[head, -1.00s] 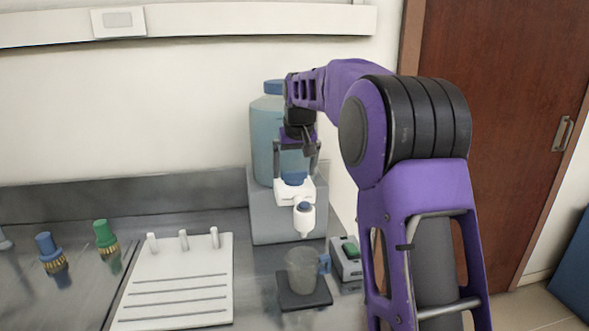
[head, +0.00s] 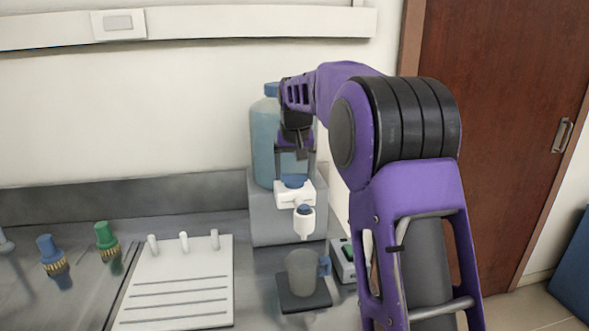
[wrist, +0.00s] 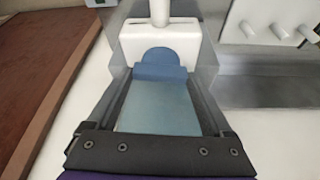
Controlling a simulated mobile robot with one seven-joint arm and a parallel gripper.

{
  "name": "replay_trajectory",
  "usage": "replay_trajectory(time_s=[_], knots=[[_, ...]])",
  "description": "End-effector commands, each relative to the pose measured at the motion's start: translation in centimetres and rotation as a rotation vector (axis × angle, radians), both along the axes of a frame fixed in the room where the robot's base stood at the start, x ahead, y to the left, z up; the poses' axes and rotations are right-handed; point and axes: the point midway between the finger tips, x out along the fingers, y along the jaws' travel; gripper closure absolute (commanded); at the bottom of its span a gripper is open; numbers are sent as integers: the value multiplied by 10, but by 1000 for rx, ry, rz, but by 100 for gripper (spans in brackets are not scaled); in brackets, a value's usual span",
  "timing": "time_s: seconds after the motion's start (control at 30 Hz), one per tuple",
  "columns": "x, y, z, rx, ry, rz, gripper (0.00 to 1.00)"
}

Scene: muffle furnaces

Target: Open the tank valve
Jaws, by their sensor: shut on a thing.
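The tank (head: 263,150) is a translucent blue-teal jug with a blue cap, standing on a grey block. A white valve body (head: 288,199) with a blue valve handle (head: 294,181) is at its front, and a white spout (head: 304,220) points down. My gripper (head: 295,174) reaches down from above with a finger on each side of the handle, shut on it. In the wrist view the blue handle (wrist: 160,72) lies between the fingertips (wrist: 161,80), against the white valve body (wrist: 160,42). A thin pale line shows below the spout; I cannot tell if it is water.
A white pegged board (head: 180,285) and blue and green taps (head: 105,236) are left.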

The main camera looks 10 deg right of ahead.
Motion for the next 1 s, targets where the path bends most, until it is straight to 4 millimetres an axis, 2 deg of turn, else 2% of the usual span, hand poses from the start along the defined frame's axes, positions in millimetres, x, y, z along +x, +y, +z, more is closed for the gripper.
replay_trajectory(time_s=[1.0], knots=[[4,6,0,-2,-3,-937,71]])
